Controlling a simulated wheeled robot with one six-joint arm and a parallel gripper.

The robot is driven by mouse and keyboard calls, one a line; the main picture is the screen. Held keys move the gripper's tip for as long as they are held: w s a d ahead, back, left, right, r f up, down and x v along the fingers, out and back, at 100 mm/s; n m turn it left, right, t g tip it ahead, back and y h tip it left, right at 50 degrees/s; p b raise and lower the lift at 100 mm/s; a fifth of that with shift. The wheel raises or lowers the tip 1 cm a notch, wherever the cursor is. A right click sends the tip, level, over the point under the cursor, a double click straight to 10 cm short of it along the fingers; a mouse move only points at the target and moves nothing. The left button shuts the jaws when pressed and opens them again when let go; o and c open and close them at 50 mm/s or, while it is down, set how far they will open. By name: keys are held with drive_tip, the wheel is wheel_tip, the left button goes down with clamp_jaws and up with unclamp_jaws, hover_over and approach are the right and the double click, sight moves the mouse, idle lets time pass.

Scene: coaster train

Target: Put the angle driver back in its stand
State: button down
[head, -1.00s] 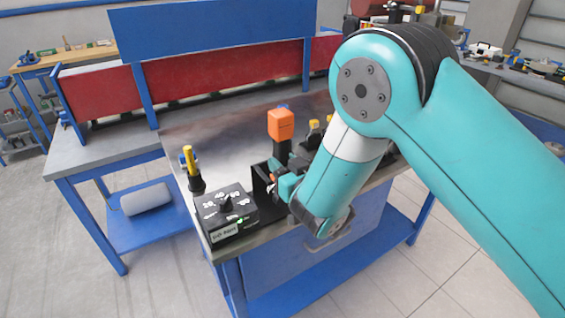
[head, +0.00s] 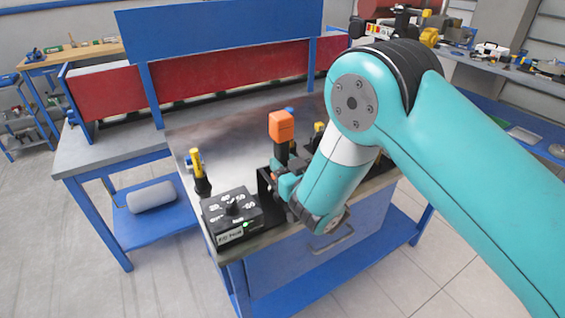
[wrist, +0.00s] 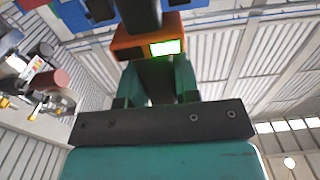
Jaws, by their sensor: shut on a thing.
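The angle driver (head: 282,127) stands upright at the front of the bench, with an orange block on top and a black body below. In the wrist view its black handle and orange collar with a lit green display (wrist: 165,48) rise between my fingers. My gripper (wrist: 158,88) is shut on the black handle. In the head view my wrist hides most of the grip and the driver's lower end. A black upright plate (head: 265,186) stands just left of my gripper and may be part of the stand. I cannot tell whether the driver touches it.
A black box with a dial and white numbers (head: 231,214) sits at the bench's front left corner. A yellow-and-black tool (head: 198,170) stands behind it. More yellow-topped items are partly hidden behind my arm. The bench top (head: 225,140) is bare toward the back.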

drive_tip(key=shift+p+x, duration=0.95)
drive_tip(key=shift+x, duration=0.05)
drive_tip(key=shift+a+f+b, duration=0.1)
drive_tip(key=shift+f+b, duration=0.55)
drive_tip(key=shift+b, duration=0.4)
idle(1.5)
